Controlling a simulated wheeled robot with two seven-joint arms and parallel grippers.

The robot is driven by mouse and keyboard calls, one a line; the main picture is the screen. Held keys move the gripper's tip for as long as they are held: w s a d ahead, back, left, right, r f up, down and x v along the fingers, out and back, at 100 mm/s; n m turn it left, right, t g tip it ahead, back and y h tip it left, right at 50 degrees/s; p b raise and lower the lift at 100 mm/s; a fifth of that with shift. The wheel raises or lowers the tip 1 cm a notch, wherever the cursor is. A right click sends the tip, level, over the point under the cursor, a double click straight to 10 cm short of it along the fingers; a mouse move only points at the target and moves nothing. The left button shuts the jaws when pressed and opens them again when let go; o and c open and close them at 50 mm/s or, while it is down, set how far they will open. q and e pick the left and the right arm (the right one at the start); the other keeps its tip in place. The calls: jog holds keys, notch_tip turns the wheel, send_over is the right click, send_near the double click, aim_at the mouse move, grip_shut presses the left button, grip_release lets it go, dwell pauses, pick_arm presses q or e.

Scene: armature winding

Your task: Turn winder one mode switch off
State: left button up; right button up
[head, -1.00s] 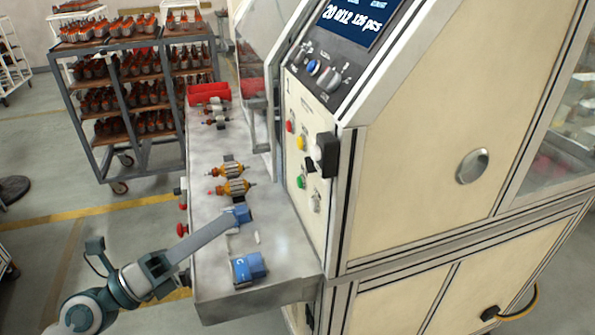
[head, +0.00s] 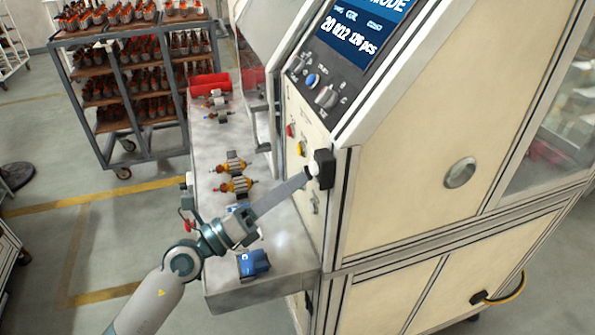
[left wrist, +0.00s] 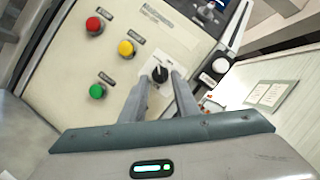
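The winder's cream front panel (head: 294,112) faces my left arm. In the left wrist view, a black rotary switch (left wrist: 160,74) sits on a small white plate with its pointer roughly upright; its labels are too small to read. My left gripper (left wrist: 161,77) is open, with one finger on each side of this switch in the picture. I cannot tell whether the fingers touch it. In the head view my left gripper (head: 303,178) reaches the panel and hides the switch. My right gripper is not in view.
Red (left wrist: 94,25), yellow (left wrist: 126,48) and green (left wrist: 97,91) buttons are close to the switch. A black block (head: 323,169) juts from the machine's edge beside my gripper. Orange armatures (head: 237,184) and a blue fixture (head: 253,264) are on the bench (head: 285,268).

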pick_arm(q)
jog(key=shift+x, duration=1)
jog(key=shift+c, duration=0.7)
grip_shut()
